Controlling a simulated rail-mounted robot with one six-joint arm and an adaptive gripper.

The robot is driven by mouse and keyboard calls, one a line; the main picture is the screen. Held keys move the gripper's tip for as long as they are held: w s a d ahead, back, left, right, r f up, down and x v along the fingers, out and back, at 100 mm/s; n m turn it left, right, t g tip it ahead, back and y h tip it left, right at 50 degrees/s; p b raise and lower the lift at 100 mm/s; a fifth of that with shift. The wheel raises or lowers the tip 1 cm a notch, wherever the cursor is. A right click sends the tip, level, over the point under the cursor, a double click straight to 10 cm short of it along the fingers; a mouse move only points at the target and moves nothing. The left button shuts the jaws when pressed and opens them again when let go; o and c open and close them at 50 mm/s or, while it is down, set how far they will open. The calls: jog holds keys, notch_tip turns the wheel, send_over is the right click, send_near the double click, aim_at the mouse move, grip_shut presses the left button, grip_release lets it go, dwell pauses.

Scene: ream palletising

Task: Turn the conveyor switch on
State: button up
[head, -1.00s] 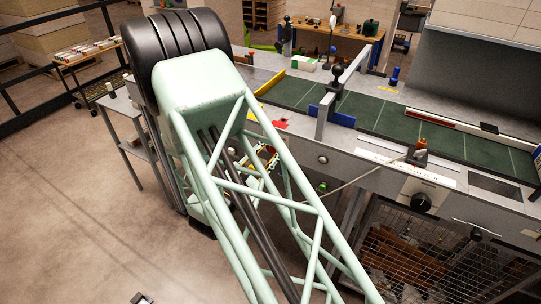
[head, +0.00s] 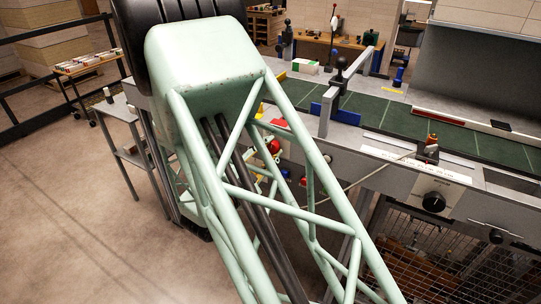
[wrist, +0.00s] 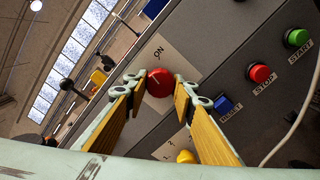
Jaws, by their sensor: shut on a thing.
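The conveyor switch is a round red knob (wrist: 160,82) with a pale line across it, on a white plate (wrist: 178,51) marked ON, in the wrist view. My gripper (wrist: 159,84) has a fingertip on each side of the knob and is shut on it. The line on the knob appears tilted in the picture, and I cannot tell for sure which setting it is at. In the head view my arm's lattice link covers most of the gripper and this part of the panel.
Beside the switch on the grey panel are a blue RESET button (wrist: 224,104), a red STOP button (wrist: 260,74), a green START button (wrist: 297,38) and a yellow button (wrist: 186,157). A pale cable (wrist: 294,125) runs nearby. A green conveyor bed (head: 400,118) lies above the panel.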

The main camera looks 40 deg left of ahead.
jog(key=shift+f+m+b, duration=0.1)
jog(key=shift+m+b, duration=2.1)
jog(key=shift+b, duration=1.15)
jog(key=shift+m+b, duration=0.75)
jog(key=shift+m, duration=0.05)
jog(key=shift+r+m+b, duration=0.2)
jog(key=shift+m+b, duration=0.1)
jog(key=shift+m, duration=0.2)
jog(key=o, duration=0.8)
jog(key=shift+o, duration=0.2)
jog(key=shift+s, duration=0.2)
jog(key=s+d, duration=0.1)
jog(key=s, duration=1)
jog(key=shift+s+d, duration=0.25)
jog(key=shift+d, duration=0.05)
